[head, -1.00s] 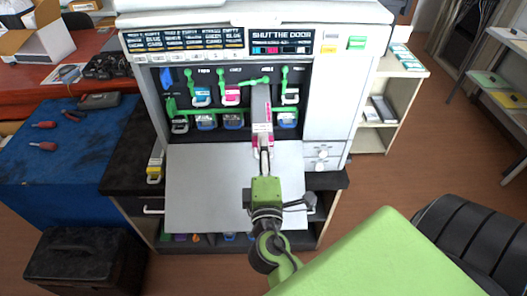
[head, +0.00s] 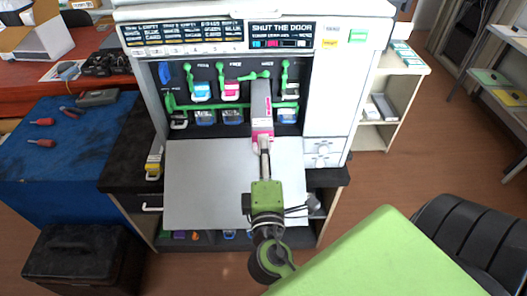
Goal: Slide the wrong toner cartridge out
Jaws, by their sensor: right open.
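A long grey toner cartridge with a magenta end (head: 262,122) sticks out of a slot in the open printer (head: 325,105), over the lowered door (head: 205,190). My right gripper (head: 264,150) is just in front of the cartridge's near end, with its jaws open. Whether the fingers touch the cartridge cannot be told. The slot behind the protruding cartridge is partly hidden. My left gripper is not in view.
A yellow-marked cartridge (head: 154,165) stands on the dark cabinet top left of the door. A blue-covered bench (head: 60,165) with screwdrivers is at the left. A shelf (head: 385,120) stands right of the printer. The lowered door is mostly bare.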

